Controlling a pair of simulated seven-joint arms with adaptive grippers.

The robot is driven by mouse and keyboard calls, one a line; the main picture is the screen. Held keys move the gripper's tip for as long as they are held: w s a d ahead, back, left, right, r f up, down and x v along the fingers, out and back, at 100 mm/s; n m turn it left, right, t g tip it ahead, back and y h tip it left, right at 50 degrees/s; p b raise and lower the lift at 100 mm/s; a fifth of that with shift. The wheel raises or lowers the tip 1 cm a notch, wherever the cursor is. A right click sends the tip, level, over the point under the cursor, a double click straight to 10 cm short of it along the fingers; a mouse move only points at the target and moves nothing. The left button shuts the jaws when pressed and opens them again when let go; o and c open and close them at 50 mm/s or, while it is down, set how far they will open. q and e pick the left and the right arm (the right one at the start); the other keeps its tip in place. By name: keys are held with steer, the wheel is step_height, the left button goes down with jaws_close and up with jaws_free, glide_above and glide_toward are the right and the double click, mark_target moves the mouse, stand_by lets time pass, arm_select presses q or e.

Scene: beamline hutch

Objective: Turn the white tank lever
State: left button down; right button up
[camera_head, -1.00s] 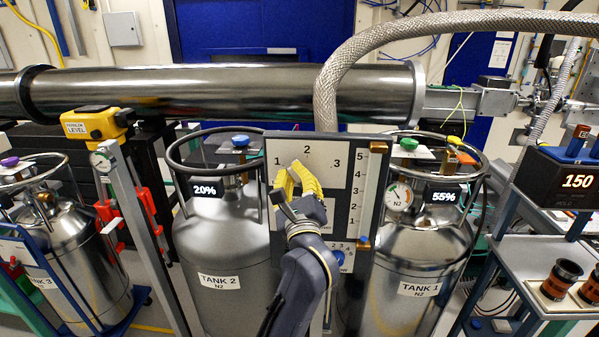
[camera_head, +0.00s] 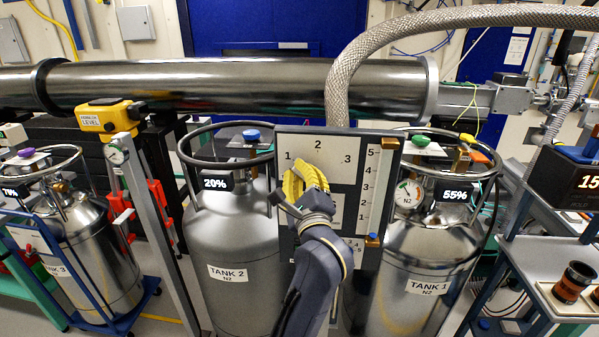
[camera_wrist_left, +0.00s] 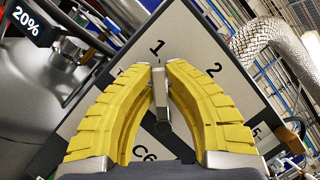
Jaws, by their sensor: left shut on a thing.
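The dial panel (camera_head: 345,150) stands between Tank 2 and Tank 1 and has the numbers 1, 2 and 3 across its top. My left gripper (camera_head: 303,178) is in front of the panel's left part, below the 1 and 2, and hides the lever in the head view. In the left wrist view its yellow fingertips (camera_wrist_left: 160,70) are shut on the pale lever (camera_wrist_left: 160,88). The lever runs up from a dark pivot (camera_wrist_left: 163,128), and its tip is near the 1. My right gripper is not in view.
Tank 2 (camera_head: 235,270) reads 20% and Tank 1 (camera_head: 410,275) reads 55%. A steel pipe (camera_head: 240,85) crosses behind, and a braided hose (camera_head: 345,75) arches over the panel. A slider scale (camera_head: 376,185) is on the panel's right side.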

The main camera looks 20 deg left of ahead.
mark_target(299, 132)
arm_select(q)
steer(key=c, duration=1.4)
jaws_free()
steer(key=shift+r, duration=4.95)
steer(key=shift+c, duration=0.4)
